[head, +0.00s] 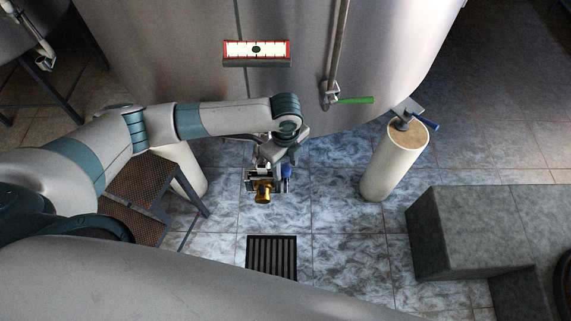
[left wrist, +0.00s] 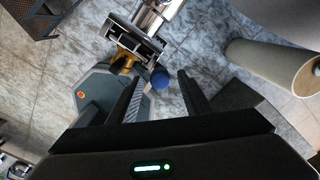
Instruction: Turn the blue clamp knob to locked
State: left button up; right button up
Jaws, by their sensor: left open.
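The blue clamp knob (head: 286,171) is small and sits on the right side of a metal fitting below the tank. A yellow-orange part (head: 263,192) shows on the same fitting. My left gripper (head: 278,155) is just above the fitting, partly hidden by its own wrist. In the left wrist view, its two dark fingers (left wrist: 160,84) stand apart, and the blue knob (left wrist: 160,77) lies between their tips. I see no contact, and the depth between the tips and knob is hard to tell. The knob's marking is too small to read. My right gripper is not in view.
The steel tank (head: 290,80) fills the back, with a green lever (head: 355,100) on its pipe. A blue-handled valve (head: 424,122) tops a pale post (head: 393,165). A stone block (head: 470,230) is at right, metal steps (head: 140,200) at left, a drain grate (head: 271,257) in front.

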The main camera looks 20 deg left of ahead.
pick_arm(q)
jog(key=shift+f, duration=0.4)
jog(key=c, duration=1)
jog(key=shift+c, duration=0.2)
